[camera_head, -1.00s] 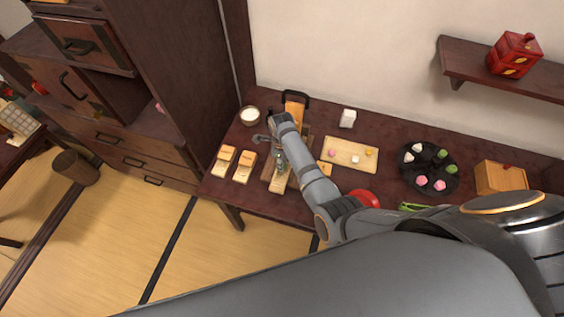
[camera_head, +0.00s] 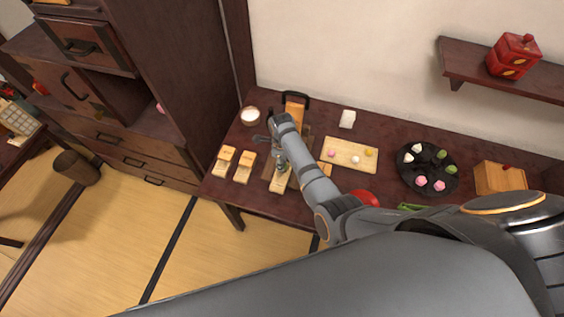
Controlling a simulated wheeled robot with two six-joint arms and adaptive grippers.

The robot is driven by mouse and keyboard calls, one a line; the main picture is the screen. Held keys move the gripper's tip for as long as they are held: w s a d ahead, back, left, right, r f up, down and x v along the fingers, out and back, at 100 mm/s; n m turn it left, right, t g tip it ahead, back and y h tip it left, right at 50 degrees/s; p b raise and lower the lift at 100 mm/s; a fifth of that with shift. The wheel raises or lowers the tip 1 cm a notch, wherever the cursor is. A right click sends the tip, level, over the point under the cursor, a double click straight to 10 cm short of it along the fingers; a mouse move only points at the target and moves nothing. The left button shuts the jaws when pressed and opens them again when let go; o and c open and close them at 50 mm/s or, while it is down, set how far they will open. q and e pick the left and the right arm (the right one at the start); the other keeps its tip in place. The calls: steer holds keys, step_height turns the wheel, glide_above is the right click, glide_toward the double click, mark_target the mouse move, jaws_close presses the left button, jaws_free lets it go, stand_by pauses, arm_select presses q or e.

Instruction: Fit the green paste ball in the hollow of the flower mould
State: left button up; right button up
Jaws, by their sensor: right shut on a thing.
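My right gripper (camera_head: 281,168) points down over a dark wooden tray (camera_head: 266,183) on the left part of the table. A pale wooden mould (camera_head: 278,184) lies on this tray under the gripper, and its hollow is hidden by the gripper. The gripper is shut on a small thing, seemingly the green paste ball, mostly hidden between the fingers. I cannot tell whether it touches the mould. My left gripper is not in view.
Two pale wooden moulds (camera_head: 225,158) (camera_head: 244,166) lie left of the tray. A board (camera_head: 340,143) with pink, white and yellow balls is to the right. A black plate (camera_head: 408,179) of sweets, a wooden box (camera_head: 497,178) and a white bowl (camera_head: 250,115) stand around.

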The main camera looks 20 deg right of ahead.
steer(key=shift+f, duration=0.55)
steer(key=o, duration=0.9)
step_height(320, 180, up, 7)
steer(key=p, duration=0.7)
steer(key=shift+r, duration=0.1)
stand_by(0.3)
stand_by(0.4)
